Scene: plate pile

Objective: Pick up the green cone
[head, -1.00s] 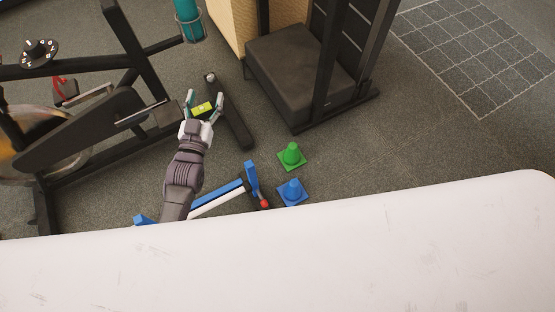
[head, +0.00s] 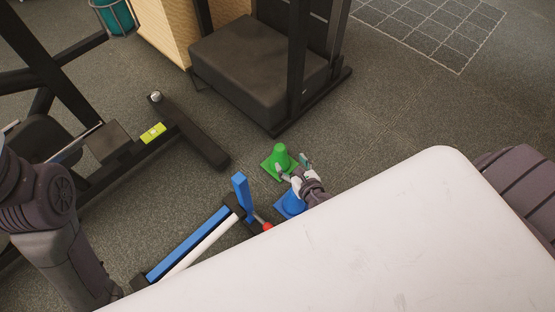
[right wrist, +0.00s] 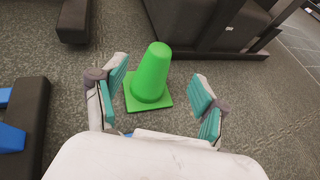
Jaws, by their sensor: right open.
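The green cone (head: 281,156) stands upright on the grey floor, and it also shows in the right wrist view (right wrist: 152,72). My right gripper (head: 293,163) is open just in front of the cone in the head view. In the right wrist view its two teal-padded fingers (right wrist: 160,87) are spread wide, with the cone beyond and between them, nothing held. Part of my left arm shows at the left edge of the head view, but its gripper is out of sight.
A blue cone (head: 289,204) stands close by, partly hidden by my right gripper. A blue and white bar (head: 190,240) lies to the left. A black padded bench (head: 252,69) stands behind. A dark machine foot (head: 205,143) is at the left. Open floor lies to the right.

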